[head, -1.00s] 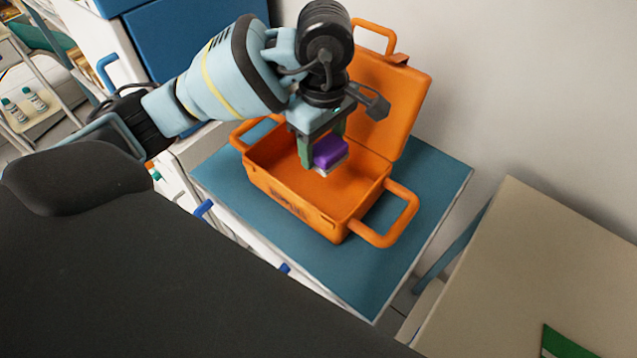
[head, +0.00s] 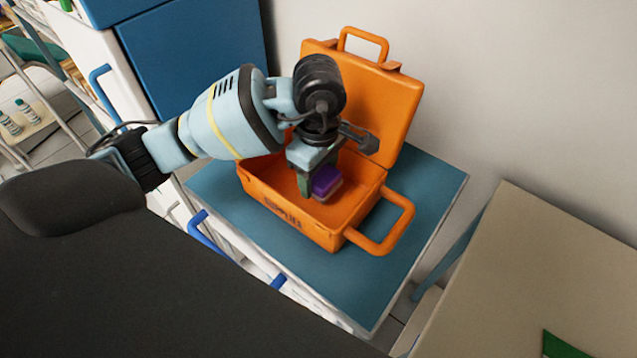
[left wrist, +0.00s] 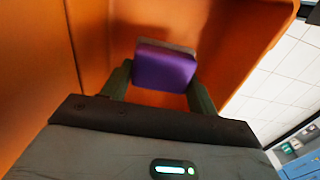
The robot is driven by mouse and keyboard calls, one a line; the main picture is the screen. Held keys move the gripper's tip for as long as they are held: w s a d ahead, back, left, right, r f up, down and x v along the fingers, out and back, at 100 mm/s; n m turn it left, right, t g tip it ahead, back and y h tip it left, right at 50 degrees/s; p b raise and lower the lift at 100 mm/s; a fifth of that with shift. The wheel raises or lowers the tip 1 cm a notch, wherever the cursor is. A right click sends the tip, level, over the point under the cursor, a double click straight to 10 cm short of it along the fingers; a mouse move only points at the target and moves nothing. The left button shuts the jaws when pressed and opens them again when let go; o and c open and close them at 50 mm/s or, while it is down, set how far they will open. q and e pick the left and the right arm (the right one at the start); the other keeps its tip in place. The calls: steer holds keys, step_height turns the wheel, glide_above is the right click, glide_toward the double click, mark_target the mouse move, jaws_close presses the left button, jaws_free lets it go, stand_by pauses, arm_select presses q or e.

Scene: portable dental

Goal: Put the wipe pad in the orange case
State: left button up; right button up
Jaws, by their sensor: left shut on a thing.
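The orange case (head: 290,213) stands with its lid raised on a blue-topped cart. The wipe pad (head: 326,181) is a small purple block with a greyish side. My left gripper (head: 318,186) is shut on the wipe pad and holds it inside the case's opening, over the floor. In the left wrist view the purple pad (left wrist: 165,67) sits between the two fingers, with orange walls (left wrist: 225,40) around it. Whether the pad touches the case floor cannot be told. My right gripper is not in view.
The blue cart top (head: 350,285) has free room in front of the case. A beige table (head: 530,270) with a green item (head: 568,346) stands at the right. A blue cabinet (head: 195,65) is behind my left arm.

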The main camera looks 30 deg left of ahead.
mark_target(319, 186)
arm_select(q)
steer(key=shift+f, duration=1.8)
steer(key=shift+f, duration=0.2)
steer(key=o, duration=1)
steer(key=shift+c, duration=0.2)
steer(key=shift+r, duration=0.1)
step_height(319, 186, up, 12)
steer(key=shift+r+p, duration=0.1)
steer(key=shift+p, duration=0.35)
